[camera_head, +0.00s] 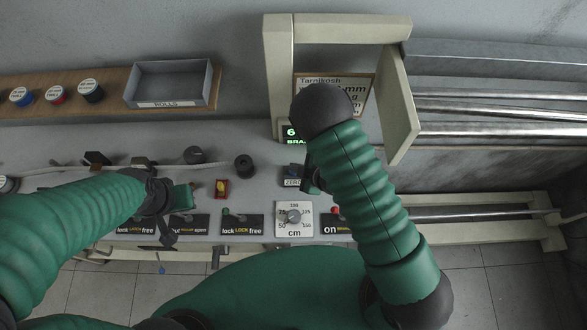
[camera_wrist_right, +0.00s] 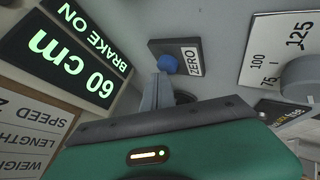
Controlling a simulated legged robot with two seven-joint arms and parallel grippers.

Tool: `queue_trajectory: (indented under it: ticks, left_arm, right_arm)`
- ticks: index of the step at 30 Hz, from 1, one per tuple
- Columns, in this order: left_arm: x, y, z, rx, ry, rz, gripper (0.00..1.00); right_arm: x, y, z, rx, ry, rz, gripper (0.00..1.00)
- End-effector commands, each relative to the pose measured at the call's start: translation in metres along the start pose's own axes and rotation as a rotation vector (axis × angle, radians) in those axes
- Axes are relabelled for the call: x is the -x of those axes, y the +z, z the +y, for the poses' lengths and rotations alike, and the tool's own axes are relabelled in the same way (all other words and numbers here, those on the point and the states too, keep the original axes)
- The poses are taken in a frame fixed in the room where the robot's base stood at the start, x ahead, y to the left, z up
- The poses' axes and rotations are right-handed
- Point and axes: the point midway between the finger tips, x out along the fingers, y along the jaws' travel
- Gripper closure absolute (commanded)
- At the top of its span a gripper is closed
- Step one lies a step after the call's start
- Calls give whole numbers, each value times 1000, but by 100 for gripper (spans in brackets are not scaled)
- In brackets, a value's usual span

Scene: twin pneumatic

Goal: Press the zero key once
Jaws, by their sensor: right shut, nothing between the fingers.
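The zero key is a round blue button (camera_wrist_right: 168,64) on a dark plate beside a "ZERO" label in the right wrist view. In the head view its label (camera_head: 292,182) shows just left of my right arm. My right gripper (camera_wrist_right: 160,84) is shut and empty, its fingertips close to the blue button. I cannot tell whether they touch it. In the head view the right gripper (camera_head: 311,178) is mostly hidden behind my arm. My left gripper (camera_head: 170,232) is over the panel's left part; its jaws are unclear.
A lit display (camera_wrist_right: 66,55) reads "60 cm" and "BRAKE ON". A dial (camera_head: 293,217) marked in cm and lock/free labels (camera_head: 242,224) line the panel's front. A cream frame (camera_head: 278,80) stands behind my right arm. A grey tray (camera_head: 168,84) sits on the back shelf.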

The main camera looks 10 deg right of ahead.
Motion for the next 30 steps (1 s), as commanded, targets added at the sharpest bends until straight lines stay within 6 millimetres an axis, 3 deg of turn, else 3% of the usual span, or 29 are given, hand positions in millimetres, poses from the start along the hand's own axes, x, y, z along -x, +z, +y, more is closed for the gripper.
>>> queue_trajectory:
  ticks: [19, 30]
  left_arm:
    - [-4, 1, 0, 0, 0, 0, 100]
    - [12, -3, 0, 0, 0, 0, 100]
  right_arm:
    - [-3, 2, -2, 0, -1, -1, 100]
    - [11, -8, 8, -1, 0, -1, 100]
